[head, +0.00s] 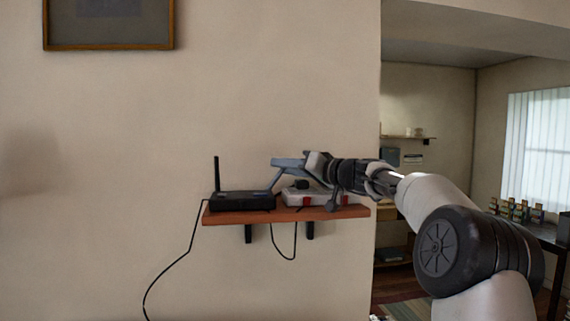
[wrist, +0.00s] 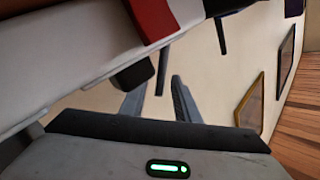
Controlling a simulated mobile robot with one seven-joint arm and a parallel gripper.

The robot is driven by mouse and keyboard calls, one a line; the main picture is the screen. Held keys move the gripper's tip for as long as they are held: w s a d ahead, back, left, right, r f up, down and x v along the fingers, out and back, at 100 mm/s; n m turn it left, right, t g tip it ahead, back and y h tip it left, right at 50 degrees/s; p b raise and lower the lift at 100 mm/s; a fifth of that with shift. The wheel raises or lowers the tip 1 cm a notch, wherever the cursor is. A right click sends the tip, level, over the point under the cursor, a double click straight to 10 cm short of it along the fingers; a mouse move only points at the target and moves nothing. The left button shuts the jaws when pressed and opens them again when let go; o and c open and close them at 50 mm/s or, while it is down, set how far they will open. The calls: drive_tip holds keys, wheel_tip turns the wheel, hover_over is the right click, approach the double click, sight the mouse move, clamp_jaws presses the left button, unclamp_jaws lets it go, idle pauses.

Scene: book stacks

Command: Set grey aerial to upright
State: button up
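A black router (head: 240,201) sits on the left part of a red-brown wall shelf (head: 290,214). A black aerial (head: 216,171) stands upright at its left end. The grey aerial (head: 273,180) leans to the right from the router's right end, its top close to my gripper's fingers. In the wrist view, the grey aerial (wrist: 162,70) appears as a dark bar between my fingers, with the black aerial (wrist: 221,36) farther off. My gripper (wrist: 158,82) is open, with a gap beside the bar. In the head view, my gripper (head: 274,163) points left above the shelf.
A white and red box (head: 314,197) lies on the shelf's right part, under my gripper, with a small dark block (head: 302,184) on it. Black cables hang below the shelf. The wall above is clear up to a framed picture (head: 108,46).

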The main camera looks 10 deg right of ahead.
clamp_jaws()
drive_tip(key=shift+a+r, duration=0.1)
idle(0.3)
